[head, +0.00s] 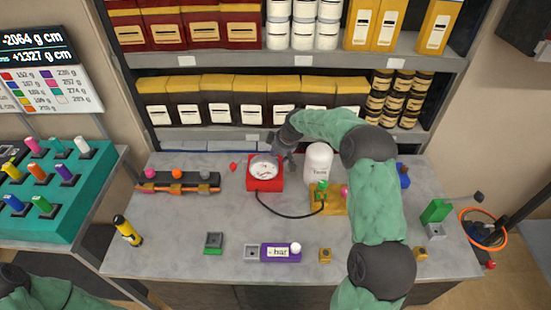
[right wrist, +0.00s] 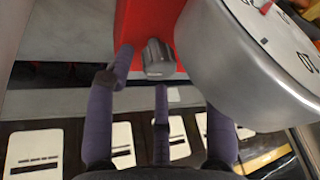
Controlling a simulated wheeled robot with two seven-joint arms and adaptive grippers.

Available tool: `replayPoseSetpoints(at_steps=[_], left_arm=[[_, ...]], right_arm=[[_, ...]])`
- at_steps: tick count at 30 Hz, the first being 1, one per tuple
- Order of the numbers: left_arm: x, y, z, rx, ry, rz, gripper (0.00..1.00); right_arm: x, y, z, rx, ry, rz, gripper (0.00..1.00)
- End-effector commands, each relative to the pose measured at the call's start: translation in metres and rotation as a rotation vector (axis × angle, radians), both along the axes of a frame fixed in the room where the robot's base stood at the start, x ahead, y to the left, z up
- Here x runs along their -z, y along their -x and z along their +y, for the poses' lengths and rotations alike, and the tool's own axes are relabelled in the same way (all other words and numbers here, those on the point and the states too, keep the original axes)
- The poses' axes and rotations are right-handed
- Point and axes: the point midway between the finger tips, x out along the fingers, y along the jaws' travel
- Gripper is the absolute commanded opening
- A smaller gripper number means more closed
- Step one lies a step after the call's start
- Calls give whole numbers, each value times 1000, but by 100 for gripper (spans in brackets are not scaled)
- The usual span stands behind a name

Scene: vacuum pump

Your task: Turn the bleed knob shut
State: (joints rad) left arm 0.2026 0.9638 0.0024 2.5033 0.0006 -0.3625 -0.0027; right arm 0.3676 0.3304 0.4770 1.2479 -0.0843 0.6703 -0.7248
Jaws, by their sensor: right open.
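The vacuum pump is a red box (head: 265,184) with a round white-faced gauge (head: 264,168) on top, standing near the back of the grey table. In the right wrist view, the red body (right wrist: 152,20) shows with a short silver ridged knob (right wrist: 158,60) on it, close beside the large gauge (right wrist: 275,50). My right gripper (head: 284,150) is at the back right of the red box. Its purple fingers (right wrist: 160,88) are open and spread around the knob's end; one fingertip is left of it. I cannot tell whether any finger touches it. My left gripper is out of view.
A white tank (head: 318,160) stands right of the pump, near my right arm. A black hose (head: 285,214) runs from the pump to a yellow base (head: 330,205). Shelves with boxes (head: 220,98) rise behind. A purple "bar" display (head: 281,253) lies at the front.

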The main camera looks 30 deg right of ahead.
Motion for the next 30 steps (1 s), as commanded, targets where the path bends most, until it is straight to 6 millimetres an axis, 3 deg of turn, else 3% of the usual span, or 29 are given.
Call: replayPoseSetpoints(at_steps=[10, 15, 16, 30], left_arm=[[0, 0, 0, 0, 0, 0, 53], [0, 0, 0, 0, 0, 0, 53], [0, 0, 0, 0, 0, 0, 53], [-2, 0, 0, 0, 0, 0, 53]], right_arm=[[3, -2, 0, 0, 1, -1, 53], [3, -2, 1, 0, 0, -1, 5], [3, -2, 1, 0, 0, -1, 0], [2, -2, 3, 79, -1, -3, 0]])
